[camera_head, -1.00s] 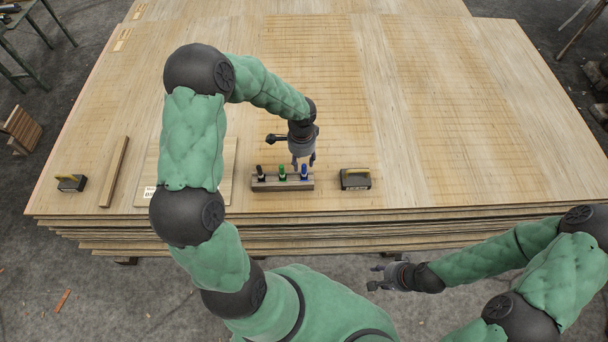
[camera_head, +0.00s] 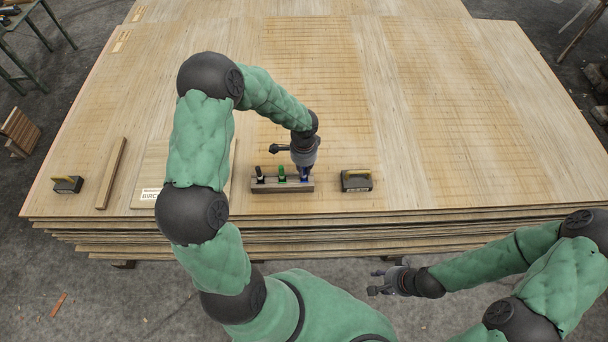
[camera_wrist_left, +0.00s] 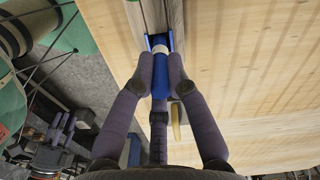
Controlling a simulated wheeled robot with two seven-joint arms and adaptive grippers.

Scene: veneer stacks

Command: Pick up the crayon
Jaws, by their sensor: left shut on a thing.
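A wooden holder block (camera_head: 282,189) lies near the front edge of the veneer stack. A black crayon (camera_head: 260,175), a green crayon (camera_head: 282,174) and a blue crayon (camera_head: 305,179) stand in it from left to right. My left gripper (camera_head: 304,171) points down at the blue crayon and is shut on it. In the left wrist view the blue crayon (camera_wrist_left: 160,82) sits between the two fingertips, its far end still at the holder. My right gripper (camera_head: 375,282) is in front of the stack, away from the crayons, with its fingers apart and empty.
A dark block with a yellow top (camera_head: 356,181) lies just right of the holder. A similar block (camera_head: 68,185) and a wooden strip (camera_head: 111,174) lie at the left. A thin labelled board (camera_head: 147,182) is left of the holder. The stack behind is clear.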

